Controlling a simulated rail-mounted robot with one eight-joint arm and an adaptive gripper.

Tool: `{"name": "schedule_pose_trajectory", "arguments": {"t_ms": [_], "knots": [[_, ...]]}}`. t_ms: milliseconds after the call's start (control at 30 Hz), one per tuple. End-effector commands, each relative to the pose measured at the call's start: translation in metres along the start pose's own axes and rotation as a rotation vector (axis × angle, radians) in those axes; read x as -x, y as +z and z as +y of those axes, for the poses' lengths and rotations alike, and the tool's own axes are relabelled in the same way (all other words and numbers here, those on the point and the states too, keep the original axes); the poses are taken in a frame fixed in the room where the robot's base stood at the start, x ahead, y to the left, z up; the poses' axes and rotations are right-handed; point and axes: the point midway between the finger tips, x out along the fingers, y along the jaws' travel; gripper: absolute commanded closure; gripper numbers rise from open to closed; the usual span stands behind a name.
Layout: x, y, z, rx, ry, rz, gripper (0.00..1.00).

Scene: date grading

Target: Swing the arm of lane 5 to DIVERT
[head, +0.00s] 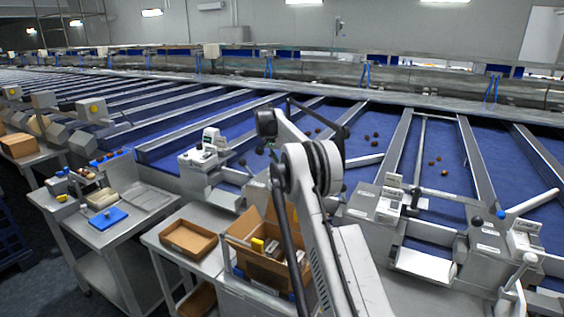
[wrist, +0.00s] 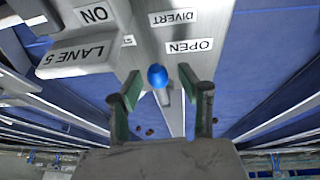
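In the wrist view, a blue ball knob (wrist: 157,76) tops a short handle on a grey housing. The upside-down LANE 5 plate (wrist: 75,57) is to its left. A DIVERT label (wrist: 172,17) and an OPEN label (wrist: 190,46) are above it in the picture. My gripper (wrist: 158,88) is open, with one finger on each side of the knob. Contact with the knob is not clear. Which label the handle stands at I cannot tell. In the head view my arm covers part of the consoles, and the gripper is not clearly visible.
In the head view, neighbouring consoles stand close by, one with a blue knob (head: 500,214). Dark dates (head: 431,162) lie on the blue belts. An open cardboard box (head: 238,228) and a shallow tray (head: 188,255) stand left of my arm.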

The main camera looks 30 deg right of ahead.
Motion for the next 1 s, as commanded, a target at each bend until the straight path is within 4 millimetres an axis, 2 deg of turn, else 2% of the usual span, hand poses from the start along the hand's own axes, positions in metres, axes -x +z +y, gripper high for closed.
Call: {"name": "schedule_pose_trajectory", "arguments": {"t_ms": [200,333,800,1000], "knots": [[0.001,0.000,0.001,0.000,0.001,0.000,0.63],[0.011,0.000,0.001,0.000,0.001,0.000,0.63],[0.096,0.000,0.000,0.001,0.000,0.000,0.63],[0.116,0.000,0.000,0.000,0.000,0.000,0.63]]}}
